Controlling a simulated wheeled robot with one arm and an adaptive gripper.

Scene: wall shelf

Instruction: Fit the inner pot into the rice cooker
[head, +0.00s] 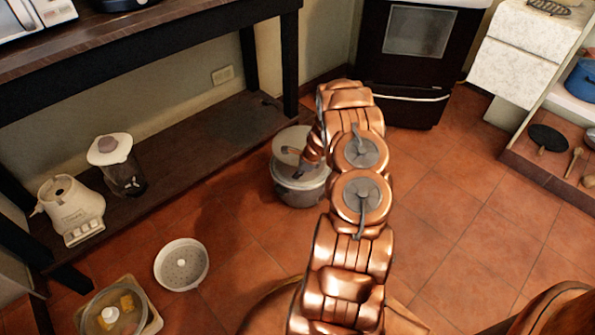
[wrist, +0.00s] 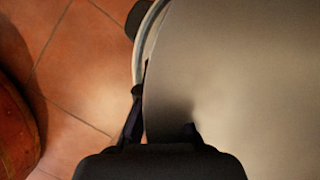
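The rice cooker (head: 303,194) stands on the tiled floor in the middle of the head view, a grey round body with a pale round opening on top. My gripper (head: 294,163) reaches down at its top; my arm hides part of the cooker's right side. In the wrist view, a large smooth grey surface (wrist: 240,70), seemingly the inner pot, fills the right side. A pale curved rim (wrist: 151,35) with a dark lug runs beside its left edge. My dark fingers (wrist: 160,122) are at that edge, one left of it and one in front of the grey surface. Their grip is unclear.
A white perforated steamer basket (head: 181,266) and a clear-lidded container (head: 113,309) lie on the floor at lower left. A blender jug (head: 122,176) and a white appliance base (head: 69,208) stand on the low shelf (head: 190,150).

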